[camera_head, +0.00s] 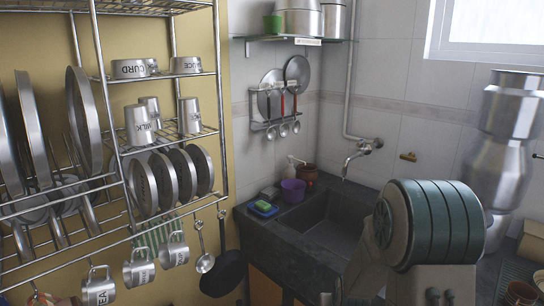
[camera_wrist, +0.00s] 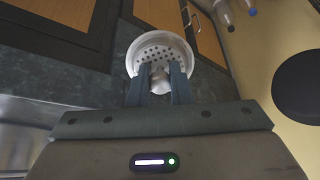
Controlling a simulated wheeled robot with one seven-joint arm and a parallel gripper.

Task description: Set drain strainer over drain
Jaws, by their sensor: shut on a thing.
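The drain strainer (camera_wrist: 150,43) is a round, pale, perforated cup with a rim, seen in the wrist view just beyond my fingertips. My gripper (camera_wrist: 159,75) is shut on a small part at the strainer's near side, between its two dark fingers. The dark stone sink (camera_head: 322,217) is in the head view, right of centre, below the tap (camera_head: 359,153). The drain itself is not visible in either view. In the head view my arm covers the right side of the sink, and I cannot make out the strainer there.
A purple cup (camera_head: 293,191) and a green sponge on a blue holder (camera_head: 263,208) stand on the counter by the sink's left rim. A dish rack (camera_head: 160,146) fills the left wall. Mugs (camera_head: 138,268) and a dark pan (camera_head: 224,272) hang below it.

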